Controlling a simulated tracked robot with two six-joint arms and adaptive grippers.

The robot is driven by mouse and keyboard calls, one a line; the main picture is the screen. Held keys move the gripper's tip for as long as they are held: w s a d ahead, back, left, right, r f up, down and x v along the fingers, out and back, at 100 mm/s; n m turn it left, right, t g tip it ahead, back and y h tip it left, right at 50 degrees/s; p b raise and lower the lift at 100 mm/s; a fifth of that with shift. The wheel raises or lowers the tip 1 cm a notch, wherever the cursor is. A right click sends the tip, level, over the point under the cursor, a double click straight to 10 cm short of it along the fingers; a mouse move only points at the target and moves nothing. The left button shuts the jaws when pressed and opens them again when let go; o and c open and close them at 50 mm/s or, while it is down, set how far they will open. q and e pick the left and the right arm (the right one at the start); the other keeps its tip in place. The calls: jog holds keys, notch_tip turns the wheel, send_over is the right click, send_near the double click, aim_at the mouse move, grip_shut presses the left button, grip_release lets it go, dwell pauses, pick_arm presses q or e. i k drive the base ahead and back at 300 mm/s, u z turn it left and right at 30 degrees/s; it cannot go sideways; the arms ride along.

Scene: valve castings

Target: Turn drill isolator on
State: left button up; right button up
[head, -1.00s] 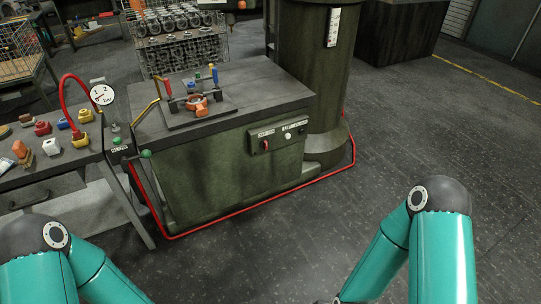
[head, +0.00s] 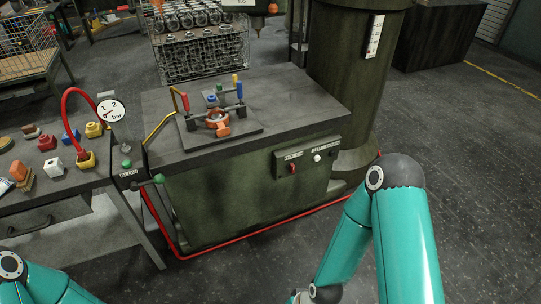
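A small control panel (head: 306,158) is fixed to the front of the green drill base, under the table edge. It carries a red switch (head: 293,168) on its left part, which looks like the isolator; its handle appears roughly upright, but it is too small to tell its exact setting. A white button (head: 317,157) sits to its right. Small labels above them are hard to read. My left and right arms show at the lower left and lower right, well short of the panel. Neither gripper is in view, so I cannot see their fingers.
A clamped orange casting (head: 217,122) sits in a fixture on the drill table (head: 290,100). Left is a bench with coloured castings and a pressure gauge (head: 111,110). A green-knobbed lever (head: 159,179) sticks out near the base's left corner. A red pipe (head: 230,241) runs along the floor.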

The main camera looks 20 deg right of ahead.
aim_at(291, 167)
jog(key=z, duration=0.05)
jog(key=i, duration=0.95)
jog(key=z, duration=0.4)
